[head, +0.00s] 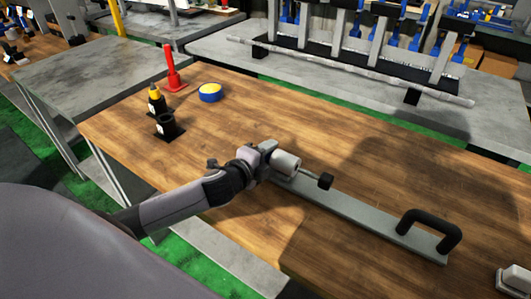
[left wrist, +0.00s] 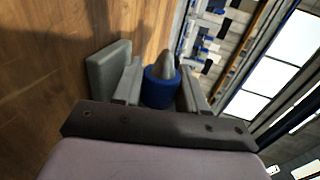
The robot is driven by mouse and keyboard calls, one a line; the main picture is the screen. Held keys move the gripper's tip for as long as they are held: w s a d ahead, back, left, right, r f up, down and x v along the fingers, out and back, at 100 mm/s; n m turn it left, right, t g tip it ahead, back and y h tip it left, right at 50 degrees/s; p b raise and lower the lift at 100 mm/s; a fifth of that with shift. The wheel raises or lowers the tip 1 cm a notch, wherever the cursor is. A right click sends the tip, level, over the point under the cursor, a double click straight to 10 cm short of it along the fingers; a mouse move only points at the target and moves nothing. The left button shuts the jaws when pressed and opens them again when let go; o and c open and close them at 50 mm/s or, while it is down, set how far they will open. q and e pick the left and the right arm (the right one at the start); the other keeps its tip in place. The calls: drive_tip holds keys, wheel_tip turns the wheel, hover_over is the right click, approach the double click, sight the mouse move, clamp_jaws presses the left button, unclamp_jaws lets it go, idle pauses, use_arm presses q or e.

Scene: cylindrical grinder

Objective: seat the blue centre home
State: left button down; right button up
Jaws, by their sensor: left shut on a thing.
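The blue centre (left wrist: 159,90), a blue body with a silver cone tip, is held between the two fingers of my left gripper (left wrist: 160,92) in the left wrist view. In the head view my left gripper (head: 268,150) is over the left end of a long grey bar fixture (head: 355,216), close to a grey cylinder (head: 287,162) there. I cannot make out the blue centre in the head view, nor whether it touches the cylinder. My right gripper is not in view.
A black holder (head: 167,127) stands at the left, by a yellow-topped piece (head: 154,94) in another black holder. A black arched handle (head: 430,228) is at the bar's right end.

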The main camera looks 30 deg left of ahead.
use_arm(q)
drive_tip(key=shift+d+r, duration=0.1)
drive_tip(key=shift+d, duration=0.1)
drive_tip(key=c, duration=0.5)
unclamp_jaws()
drive_tip(key=shift+c, duration=0.2)
drive_tip(key=shift+s+f, duration=0.1)
drive_tip(key=shift+f, duration=0.15)
drive_tip(key=v, duration=0.5)
drive_tip(key=shift+s+a+r+b, duration=0.1)
drive_tip(key=shift+s+r+b, duration=0.1)
drive_tip(key=shift+s+b, duration=0.1)
drive_tip(key=shift+s+r, duration=0.4)
drive_tip(key=shift+s, duration=0.25)
